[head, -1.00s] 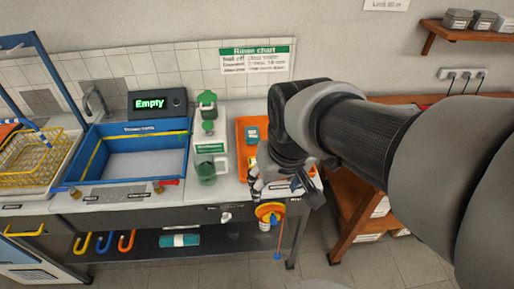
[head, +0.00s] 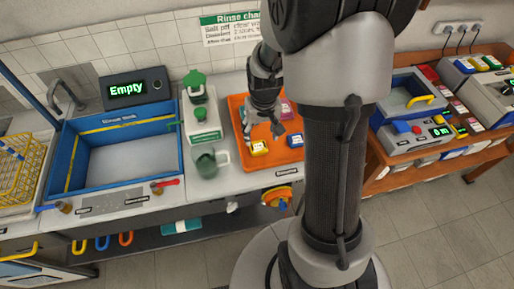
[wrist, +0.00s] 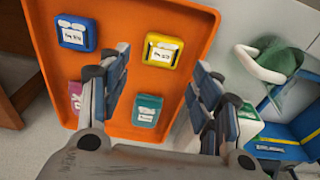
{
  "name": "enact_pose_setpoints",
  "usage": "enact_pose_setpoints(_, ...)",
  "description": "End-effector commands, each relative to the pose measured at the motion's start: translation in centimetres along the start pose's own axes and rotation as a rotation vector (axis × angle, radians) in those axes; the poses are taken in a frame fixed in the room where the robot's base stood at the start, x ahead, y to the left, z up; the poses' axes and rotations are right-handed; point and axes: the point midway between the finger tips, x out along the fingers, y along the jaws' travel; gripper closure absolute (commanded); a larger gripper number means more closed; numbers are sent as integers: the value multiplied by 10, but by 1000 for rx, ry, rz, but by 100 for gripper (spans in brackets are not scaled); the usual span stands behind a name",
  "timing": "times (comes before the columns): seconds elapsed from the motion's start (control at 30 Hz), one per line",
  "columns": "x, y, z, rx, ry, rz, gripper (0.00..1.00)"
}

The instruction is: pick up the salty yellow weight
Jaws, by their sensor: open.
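The yellow weight (head: 259,147) sits in the orange tray (head: 236,101), near its front left. In the wrist view the yellow weight (wrist: 162,50) shows a white label and lies between and beyond my fingertips; salt on it cannot be made out. My gripper (head: 263,131) is open and empty above the tray. In the wrist view my gripper (wrist: 160,68) has its two fingers wide apart, with no weight between them. A blue weight (wrist: 76,33), a pink weight (wrist: 76,95) and a teal weight (wrist: 147,110) also lie in the tray, apart from the yellow one.
A green-and-white dispenser (head: 201,118) and a green mug (head: 208,164) stand left of the tray. The blue rinse sink (head: 62,170) is further left. A wooden bench (head: 410,178) with instruments stands to the right. The blue weight (head: 295,141) is close beside the yellow one.

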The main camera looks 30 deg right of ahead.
Motion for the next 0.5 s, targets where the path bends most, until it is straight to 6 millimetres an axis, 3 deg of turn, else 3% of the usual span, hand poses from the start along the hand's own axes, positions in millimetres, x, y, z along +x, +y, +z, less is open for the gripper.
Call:
enact_pose_setpoints(0.1, 23, 0, 0, 0, -1, 0, 42)
enact_pose_setpoints(0.37, 37, -1, -1, 0, 2, 0, 42)
enact_pose_setpoints(0.5, 53, -2, -1, -1, 0, 0, 42)
